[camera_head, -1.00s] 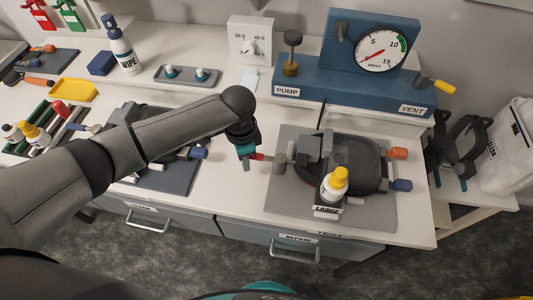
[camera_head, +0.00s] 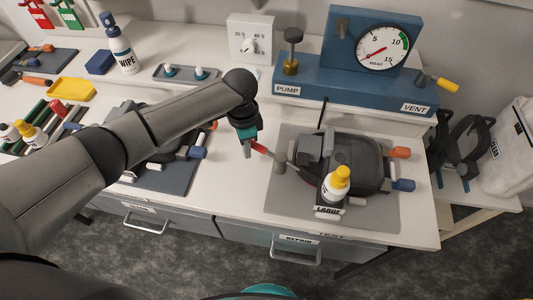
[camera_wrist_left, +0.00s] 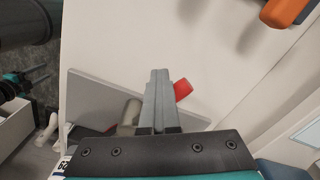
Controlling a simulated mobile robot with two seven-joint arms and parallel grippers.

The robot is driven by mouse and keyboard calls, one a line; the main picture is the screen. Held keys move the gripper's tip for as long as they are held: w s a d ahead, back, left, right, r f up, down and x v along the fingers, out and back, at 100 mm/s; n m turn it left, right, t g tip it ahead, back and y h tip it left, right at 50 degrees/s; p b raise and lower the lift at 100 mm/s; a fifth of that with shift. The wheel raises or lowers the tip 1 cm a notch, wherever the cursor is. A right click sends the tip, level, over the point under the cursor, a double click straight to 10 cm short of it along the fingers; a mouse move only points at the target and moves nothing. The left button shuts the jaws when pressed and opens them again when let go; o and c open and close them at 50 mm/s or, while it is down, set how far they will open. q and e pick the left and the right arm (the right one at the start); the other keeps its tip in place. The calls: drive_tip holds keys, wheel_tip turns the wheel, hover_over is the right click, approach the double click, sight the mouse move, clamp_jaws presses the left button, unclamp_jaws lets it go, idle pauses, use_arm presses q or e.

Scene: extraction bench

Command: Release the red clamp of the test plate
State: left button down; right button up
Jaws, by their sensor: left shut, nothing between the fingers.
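The test plate (camera_head: 284,205) is a grey mat at the right of the bench, with a dark round device (camera_head: 357,150) on it. The red clamp's handle (camera_head: 260,148) sticks out at its left side, beside a grey post (camera_head: 279,163). My left gripper (camera_head: 248,150) is shut and empty, right beside the red handle. In the left wrist view the closed fingers (camera_wrist_left: 160,95) stand left of the red handle (camera_wrist_left: 182,90) and partly cover it; I cannot tell whether they touch. My right gripper is not in view.
Orange (camera_head: 400,152) and blue (camera_head: 403,185) handles stick out at the device's right. A yellow-capped bottle (camera_head: 335,184) stands in front. The blue pump unit (camera_head: 345,92) stands behind. Another plate (camera_head: 180,178) lies partly under my left arm.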

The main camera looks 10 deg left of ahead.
use_arm(q)
drive_tip(key=shift+w+d+b, duration=0.3)
drive_tip(key=shift+w+b, duration=0.25)
drive_tip(key=shift+w, duration=0.3)
drive_tip(key=shift+w+d+b, duration=0.3)
drive_tip(key=shift+w+b, duration=0.2)
drive_tip(key=shift+w, duration=0.35)
drive_tip(key=shift+w+d+b, duration=1.3)
drive_tip(key=shift+w, duration=0.05)
drive_tip(key=shift+r, duration=0.15)
wheel_tip(320, 180, up, 8)
drive_tip(key=s+p, duration=0.1)
drive_tip(key=p, duration=0.9)
drive_tip(key=shift+s+f, duration=0.1)
drive_tip(key=shift+f, duration=0.1)
